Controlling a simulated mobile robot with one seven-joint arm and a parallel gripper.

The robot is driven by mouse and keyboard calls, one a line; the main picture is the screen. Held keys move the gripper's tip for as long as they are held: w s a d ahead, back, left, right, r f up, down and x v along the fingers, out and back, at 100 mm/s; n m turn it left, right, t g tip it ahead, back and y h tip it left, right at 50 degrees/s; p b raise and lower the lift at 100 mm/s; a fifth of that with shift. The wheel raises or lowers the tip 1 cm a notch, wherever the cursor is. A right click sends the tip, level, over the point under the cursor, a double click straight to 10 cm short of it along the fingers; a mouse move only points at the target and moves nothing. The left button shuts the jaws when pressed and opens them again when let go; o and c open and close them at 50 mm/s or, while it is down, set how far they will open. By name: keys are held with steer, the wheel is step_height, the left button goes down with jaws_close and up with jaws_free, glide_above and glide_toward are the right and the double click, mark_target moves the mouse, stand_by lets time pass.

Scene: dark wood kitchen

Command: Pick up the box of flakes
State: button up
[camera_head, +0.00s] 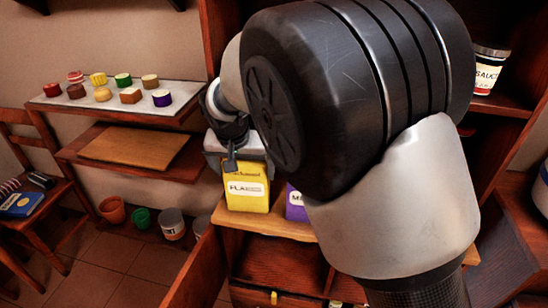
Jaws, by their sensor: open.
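The box of flakes (247,192) is yellow with a white label reading "FLA", the rest too small to read. It stands upright on a wooden shelf top (268,226) near the centre. My gripper (232,162) is at the top of the box, with a dark finger in front of its upper left part. The gripper is open; its other finger is hidden, and I cannot tell whether it touches the box. My own arm covers much of the centre and right of the view.
A purple box (295,208) stands just right of the yellow box, partly hidden by my arm. A wall shelf (185,107) at left holds several small coloured items. A chair (52,200) and pots stand at lower left.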

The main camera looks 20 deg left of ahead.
mark_target(247, 180)
steer(key=shift+b+x, duration=0.45)
steer(key=shift+x, duration=2.95)
steer(key=shift+w, duration=0.1)
steer(key=c, duration=0.9)
steer(key=shift+r, duration=0.1)
steer(key=shift+c, duration=0.6)
